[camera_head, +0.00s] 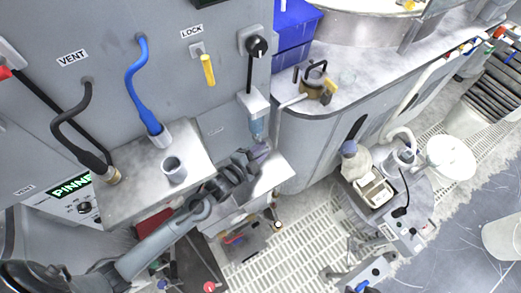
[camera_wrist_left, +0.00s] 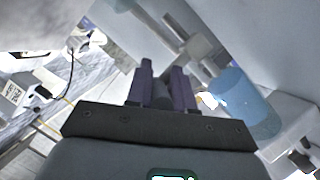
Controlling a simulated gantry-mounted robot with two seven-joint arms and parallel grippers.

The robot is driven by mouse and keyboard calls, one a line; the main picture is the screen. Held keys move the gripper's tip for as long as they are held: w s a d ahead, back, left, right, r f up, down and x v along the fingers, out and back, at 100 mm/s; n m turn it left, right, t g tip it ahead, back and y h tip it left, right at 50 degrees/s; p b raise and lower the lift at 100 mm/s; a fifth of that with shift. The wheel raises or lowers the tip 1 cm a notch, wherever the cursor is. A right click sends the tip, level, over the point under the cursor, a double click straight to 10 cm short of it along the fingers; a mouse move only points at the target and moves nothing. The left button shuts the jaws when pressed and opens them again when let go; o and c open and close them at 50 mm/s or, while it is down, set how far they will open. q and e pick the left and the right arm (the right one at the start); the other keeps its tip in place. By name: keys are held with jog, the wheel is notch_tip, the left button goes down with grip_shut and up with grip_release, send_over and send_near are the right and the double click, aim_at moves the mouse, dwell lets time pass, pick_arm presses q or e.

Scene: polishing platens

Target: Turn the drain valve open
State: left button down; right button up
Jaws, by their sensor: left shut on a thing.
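My left gripper (camera_head: 260,149) reaches in from the lower left, just under a clear bluish bowl (camera_head: 257,127) that hangs below a white block on the grey cabinet. In the left wrist view its two purple-grey fingers (camera_wrist_left: 163,82) are close together, shut on a small grey rounded part (camera_wrist_left: 162,96). This part is mostly hidden by the fingers; it seems to be the drain valve, but its handle and angle cannot be made out. The bluish bowl shows to the right of the fingers in the wrist view (camera_wrist_left: 240,102).
A blue hose (camera_head: 140,85) and a dark hose (camera_head: 85,135) run down to a grey shelf (camera_head: 130,195) left of the gripper. A brass fitting with a black handle (camera_head: 314,83) stands on the counter at right. Pale floor grating (camera_head: 300,245) lies below.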

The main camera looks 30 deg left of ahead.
pick_arm(q)
jog(key=shift+f+t+b, duration=0.3)
jog(key=shift+t+b, duration=0.3)
jog(key=shift+b, duration=0.3)
jog(key=t+b, duration=0.1)
jog(key=b, duration=0.1)
jog(key=n+t+h+b, duration=0.1)
jog(key=t+b, duration=0.1)
jog(key=shift+w+d+f+b, duration=0.1)
jog(key=shift+f+b, duration=0.2)
jog(key=shift+n+t+b, duration=0.6)
jog(key=shift+t+b, duration=0.3)
jog(key=shift+b, duration=0.1)
jog(key=shift+w+r+t+b, duration=0.1)
jog(key=shift+r+t+b, duration=0.1)
jog(key=shift+t+b, duration=0.15)
jog(key=c, duration=1.1)
grip_release()
